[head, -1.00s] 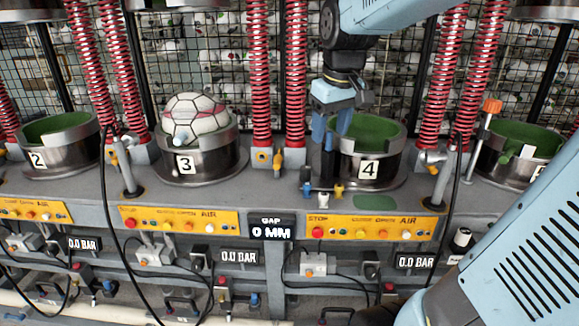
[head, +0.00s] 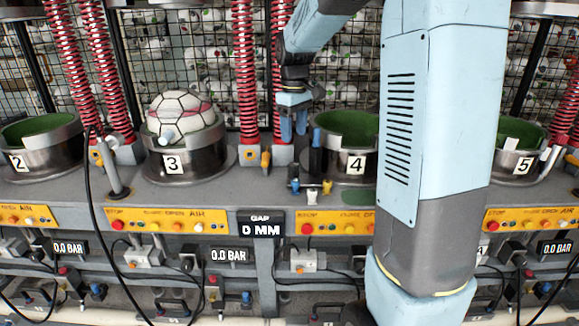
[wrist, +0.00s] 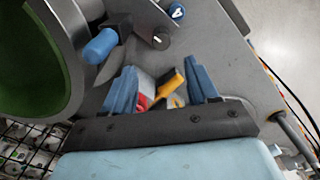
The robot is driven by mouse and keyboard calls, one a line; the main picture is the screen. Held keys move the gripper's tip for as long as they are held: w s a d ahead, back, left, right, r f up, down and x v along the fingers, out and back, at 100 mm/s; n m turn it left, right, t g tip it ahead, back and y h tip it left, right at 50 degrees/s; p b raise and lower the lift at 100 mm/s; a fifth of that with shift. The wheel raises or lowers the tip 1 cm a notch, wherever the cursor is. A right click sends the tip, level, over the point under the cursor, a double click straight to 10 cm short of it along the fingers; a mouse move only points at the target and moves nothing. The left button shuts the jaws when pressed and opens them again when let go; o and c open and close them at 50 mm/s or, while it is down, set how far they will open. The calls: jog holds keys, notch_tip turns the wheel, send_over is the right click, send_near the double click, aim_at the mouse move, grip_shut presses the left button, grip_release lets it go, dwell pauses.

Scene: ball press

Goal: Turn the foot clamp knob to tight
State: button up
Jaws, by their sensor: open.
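My gripper (head: 294,137) is open and empty, pointing down by the foot of the red spring left of press 4. In the wrist view, a yellow lever-like knob (wrist: 171,83) with red and white parts beside it shows between the open fingers (wrist: 160,78). It looks like the foot clamp knob, but I cannot be sure; I see no tight marking. In the head view, a yellow knob (head: 265,159) shows at the spring feet, left of my gripper. Whether it is the same knob I cannot tell. No finger contact is clear.
Press cup 4 (head: 355,164) stands right of my gripper. Cup 3 (head: 181,164) holds a ball (head: 183,114). A cable (head: 90,190) hangs at left.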

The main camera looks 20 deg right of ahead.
aim_at(293, 163)
notch_tip(293, 163, down, 12)
jog(key=shift+r, duration=0.25)
jog(key=shift+c, duration=0.4)
jog(key=c, duration=0.9)
jog(key=shift+a, duration=0.3)
jog(key=shift+c, duration=0.3)
jog(key=shift+d, duration=0.2)
